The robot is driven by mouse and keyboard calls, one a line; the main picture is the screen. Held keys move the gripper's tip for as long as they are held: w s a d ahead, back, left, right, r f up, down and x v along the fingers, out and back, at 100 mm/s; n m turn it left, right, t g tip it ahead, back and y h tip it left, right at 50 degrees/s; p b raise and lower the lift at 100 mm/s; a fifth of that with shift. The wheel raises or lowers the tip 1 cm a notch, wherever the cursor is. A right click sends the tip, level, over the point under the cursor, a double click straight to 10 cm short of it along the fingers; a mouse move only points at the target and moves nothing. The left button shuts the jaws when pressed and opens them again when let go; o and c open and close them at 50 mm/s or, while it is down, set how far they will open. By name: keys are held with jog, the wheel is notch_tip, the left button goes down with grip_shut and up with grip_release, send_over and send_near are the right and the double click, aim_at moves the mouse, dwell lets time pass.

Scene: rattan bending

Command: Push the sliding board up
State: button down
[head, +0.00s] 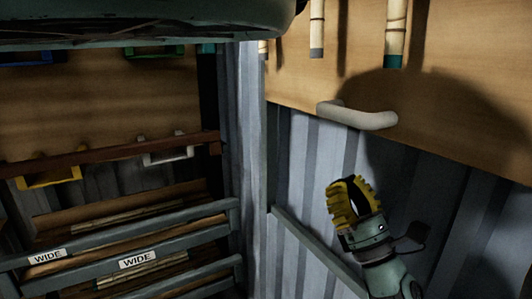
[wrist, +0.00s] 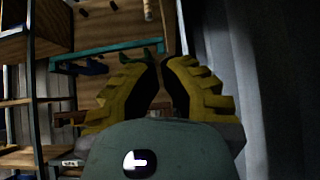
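A wooden board (head: 455,117) fills the upper right of the head view. A pale, bar-shaped handle (head: 357,115) sticks out near its lower edge. I take this to be the sliding board. My gripper (head: 346,196), with yellow ridged fingers, is below the handle and apart from it, in front of the corrugated wall. In the wrist view my gripper (wrist: 162,62) shows its fingertips drawn nearly together, with nothing seen between them. The handle cannot be made out in the wrist view.
Rattan pieces (head: 394,35) hang on the board. A grey corrugated wall (head: 306,160) lies below it. At left stands a rack (head: 120,265) with "WIDE" labels, and yellow (head: 50,180) and white (head: 167,155) brackets above. Shelving (wrist: 35,110) shows in the wrist view.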

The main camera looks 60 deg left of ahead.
aim_at(338, 100)
jog(key=a+r+p, duration=0.1)
jog(key=a+r, duration=0.2)
jog(key=r, duration=0.4)
jog(key=shift+a+r+g, duration=0.3)
jog(key=shift+a, duration=0.05)
jog(key=shift+w, duration=0.15)
jog(key=p, duration=0.2)
jog(key=r+t+p, duration=0.1)
jog(key=p, duration=0.1)
jog(key=w+r+p, duration=0.1)
jog(key=p, duration=0.1)
jog(key=shift+d+r, duration=0.15)
jog(key=shift+d, duration=0.2)
jog(key=shift+g, duration=0.5)
jog(key=r+p, duration=0.2)
jog(key=p, duration=0.1)
jog(key=r+p, duration=0.3)
jog(key=s+r+p, duration=0.1)
jog(key=r+p, duration=0.1)
jog(key=p, duration=0.1)
jog(key=shift+a+r, duration=0.3)
jog(key=shift+r, duration=0.1)
jog(key=shift+f, duration=0.1)
